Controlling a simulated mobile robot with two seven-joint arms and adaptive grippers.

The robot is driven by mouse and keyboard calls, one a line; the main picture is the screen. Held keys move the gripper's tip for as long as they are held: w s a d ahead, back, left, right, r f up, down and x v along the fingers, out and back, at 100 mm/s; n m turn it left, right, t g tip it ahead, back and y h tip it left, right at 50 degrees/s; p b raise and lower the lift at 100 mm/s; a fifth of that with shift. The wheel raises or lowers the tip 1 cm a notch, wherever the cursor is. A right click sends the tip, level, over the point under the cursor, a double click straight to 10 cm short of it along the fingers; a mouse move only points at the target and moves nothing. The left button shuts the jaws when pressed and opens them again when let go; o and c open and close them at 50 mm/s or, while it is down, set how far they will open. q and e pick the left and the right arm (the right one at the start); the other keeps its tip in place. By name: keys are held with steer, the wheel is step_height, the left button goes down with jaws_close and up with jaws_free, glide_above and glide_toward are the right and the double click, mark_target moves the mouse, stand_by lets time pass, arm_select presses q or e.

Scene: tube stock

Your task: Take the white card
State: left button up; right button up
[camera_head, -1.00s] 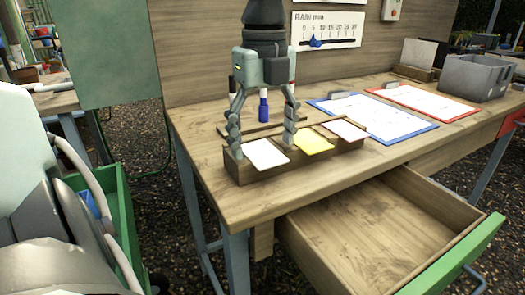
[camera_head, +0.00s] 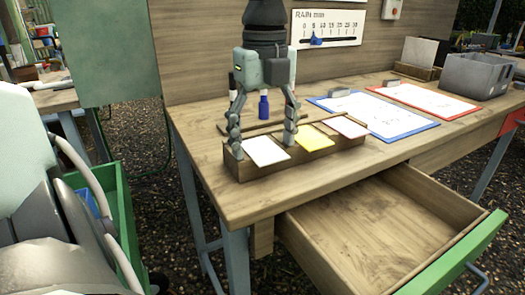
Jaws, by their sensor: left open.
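A white card (camera_head: 265,151) stands tilted in the left part of a wooden card holder (camera_head: 262,172) on the bench. My left gripper (camera_head: 263,143) points down over it. Its fingers are open, one at each side of the card; I cannot tell whether they touch it. A yellow card (camera_head: 314,138) stands in the middle of the holder, close to the right finger. Another whitish card (camera_head: 346,126) stands at the right end. My right gripper is not in view.
A blue bottle (camera_head: 263,106) stands behind the holder. A blue-edged clipboard (camera_head: 384,122) and a red-edged one (camera_head: 428,103) lie to the right, with a grey bin (camera_head: 474,77) beyond. An empty drawer (camera_head: 380,240) hangs open below the bench front.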

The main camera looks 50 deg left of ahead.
arm_select(q)
steer(key=shift+c, duration=0.3)
steer(key=c, duration=0.8)
